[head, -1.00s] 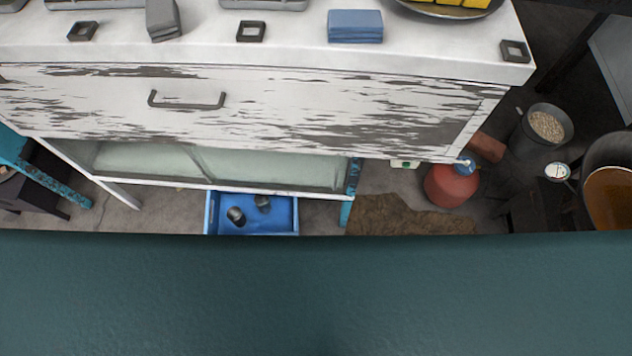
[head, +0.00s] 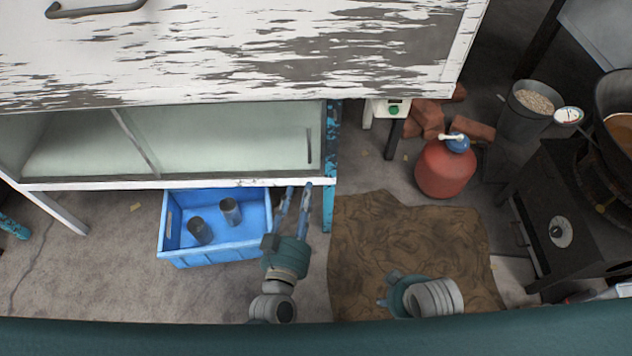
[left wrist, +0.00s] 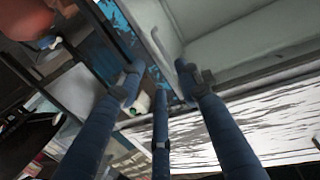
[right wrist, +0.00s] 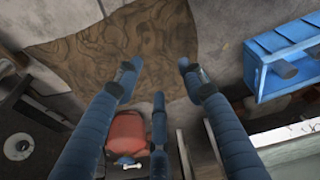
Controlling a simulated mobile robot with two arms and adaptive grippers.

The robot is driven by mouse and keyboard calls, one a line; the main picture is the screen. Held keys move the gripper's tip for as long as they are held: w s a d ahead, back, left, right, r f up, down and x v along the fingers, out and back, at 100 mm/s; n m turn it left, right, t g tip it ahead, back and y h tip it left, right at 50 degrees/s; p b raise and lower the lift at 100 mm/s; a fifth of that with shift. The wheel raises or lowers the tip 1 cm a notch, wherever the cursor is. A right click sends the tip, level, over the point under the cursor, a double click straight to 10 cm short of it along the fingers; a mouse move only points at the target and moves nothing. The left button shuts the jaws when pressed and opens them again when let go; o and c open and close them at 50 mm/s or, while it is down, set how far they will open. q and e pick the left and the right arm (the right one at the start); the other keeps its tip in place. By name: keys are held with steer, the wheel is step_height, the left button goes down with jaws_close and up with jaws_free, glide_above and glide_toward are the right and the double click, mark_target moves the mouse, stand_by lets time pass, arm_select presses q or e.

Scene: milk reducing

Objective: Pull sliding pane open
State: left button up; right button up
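The sliding pane (head: 225,138) is the right-hand pale glass panel in the low case under the white cabinet. A slim dark upright handle (head: 309,146) is near its right end. A slanted divider (head: 135,142) stands left of it. My left gripper (head: 294,196) is in front of the case's lower right corner, fingers pointing at it. In the left wrist view, its fingers are spread (left wrist: 163,82), with the handle close by the right fingertip; I cannot tell if they touch. My right gripper (head: 388,292) is low above the brown mat; the right wrist view shows it open and empty (right wrist: 157,76).
A blue crate (head: 215,252) with two dark cups stands left of my left gripper. The brown mat (head: 410,250) lies on the floor. A red gas bottle (head: 445,170), bricks (head: 425,120), a grey bucket (head: 530,105) and a dark stove (head: 565,215) stand at the right.

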mark_target(310, 153)
arm_select(q)
steer(key=x, duration=0.3)
steer(key=b+x, duration=0.1)
steer(key=x, duration=0.2)
steer(key=r+b+x, duration=0.1)
steer(key=x, duration=0.3)
steer(key=shift+w+r, duration=0.1)
steer(key=shift+w+d, duration=0.1)
steer(key=shift+w, duration=0.3)
arm_select(e)
step_height(310, 153, up, 8)
steer(key=shift+s+d, duration=0.2)
steer(key=shift+s, duration=0.25)
steer(key=shift+f, duration=0.1)
arm_select(q)
jaws_close()
